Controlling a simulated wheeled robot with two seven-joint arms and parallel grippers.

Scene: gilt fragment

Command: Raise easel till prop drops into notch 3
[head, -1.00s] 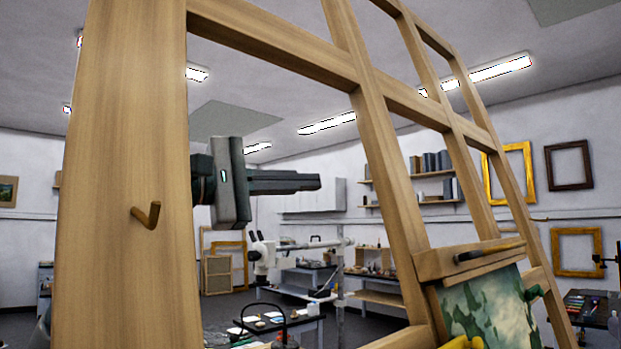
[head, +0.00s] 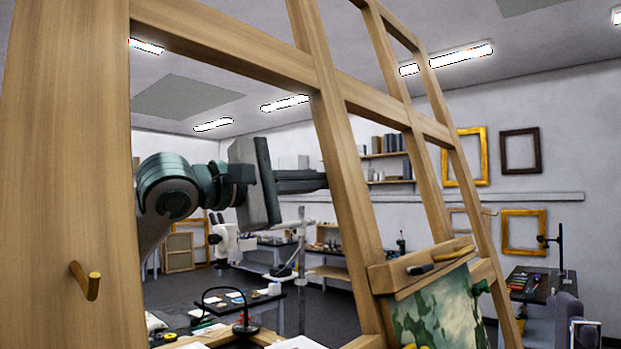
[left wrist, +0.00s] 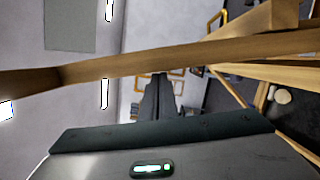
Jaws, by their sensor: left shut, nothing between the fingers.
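The wooden easel frame fills the head view, with a wide upright (head: 60,150) at left and slanted bars (head: 335,150) across the middle. It also shows in the left wrist view as a beam (left wrist: 150,65) across the picture. My left gripper (head: 322,181) is shut and empty. Its fingers point right, and their tips meet the edge of a slanted bar in the head view; I cannot tell whether they touch it. In the left wrist view its fingers (left wrist: 158,78) lie just under the beam. I cannot make out the prop or notches. My right gripper is not in view.
A wooden peg (head: 86,281) sticks out of the wide upright. A green painting (head: 440,318) sits below the easel's ledge (head: 385,278). A desk lamp (head: 245,328) stands low at the middle. Tables and a white microscope (head: 222,238) are behind.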

